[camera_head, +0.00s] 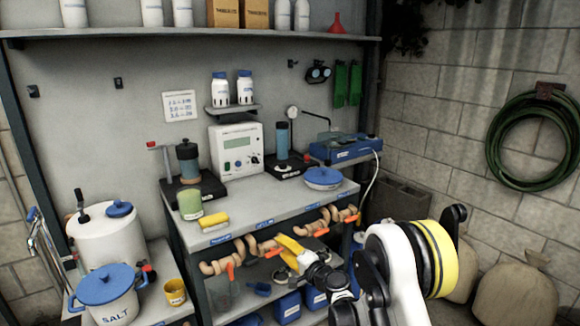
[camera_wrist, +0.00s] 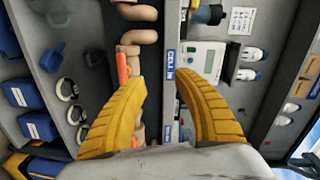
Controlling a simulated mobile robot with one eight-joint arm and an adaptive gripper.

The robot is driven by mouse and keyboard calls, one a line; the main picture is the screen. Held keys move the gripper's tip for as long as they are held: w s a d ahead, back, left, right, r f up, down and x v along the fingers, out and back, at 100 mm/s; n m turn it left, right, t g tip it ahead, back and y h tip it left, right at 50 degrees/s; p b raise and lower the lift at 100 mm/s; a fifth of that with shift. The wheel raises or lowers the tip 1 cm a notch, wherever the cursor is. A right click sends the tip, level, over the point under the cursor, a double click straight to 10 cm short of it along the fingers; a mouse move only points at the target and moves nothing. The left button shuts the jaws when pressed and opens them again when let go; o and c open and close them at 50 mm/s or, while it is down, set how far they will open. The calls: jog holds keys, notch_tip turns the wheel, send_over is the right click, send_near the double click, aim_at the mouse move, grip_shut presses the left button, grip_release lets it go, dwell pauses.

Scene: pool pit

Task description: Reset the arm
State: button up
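My arm (camera_head: 395,265), white with black and yellow bands, reaches in from the lower right of the head view. My gripper (camera_head: 283,243) has yellow fingers and is in front of the bench's front edge, near the pipes with orange valve handles. In the wrist view my gripper (camera_wrist: 160,76) shows two yellow ribbed fingers spread apart, with nothing between them. The bench edge and its blue labels show through the gap. Whether a finger touches a pipe cannot be told.
The pipes (camera_head: 262,245) run along the front of the bench (camera_head: 262,212). Blue containers (camera_head: 288,307) stand on the shelf below. A salt pot (camera_head: 106,290) and a yellow mug (camera_head: 175,292) are at left. A green hose (camera_head: 495,150) hangs on the right wall.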

jog(key=s+d+r+n+g+h, duration=0.2)
jog(key=s+d+r+n, duration=0.15)
jog(key=s+r, duration=0.5)
jog(key=s+d+r+n+g+h, duration=0.15)
jog(key=s+d+r, duration=0.25)
jog(key=s+r, duration=0.45)
jog(key=s+d+f+n+g+h, duration=0.1)
jog(key=s+d, duration=0.3)
jog(key=s, duration=0.5)
jog(key=s+d+f+n+g+h, duration=0.1)
jog(key=s+d+h, duration=0.2)
jog(key=s, duration=0.6)
jog(key=s+d+f+n+g+h, duration=0.1)
jog(key=s+d+h, duration=0.1)
jog(key=s+d, duration=0.4)
jog(key=s, duration=0.2)
jog(key=shift+s+d+f+n, duration=0.3)
jog(key=shift+s+d+f, duration=0.05)
jog(key=shift+s+d, duration=0.05)
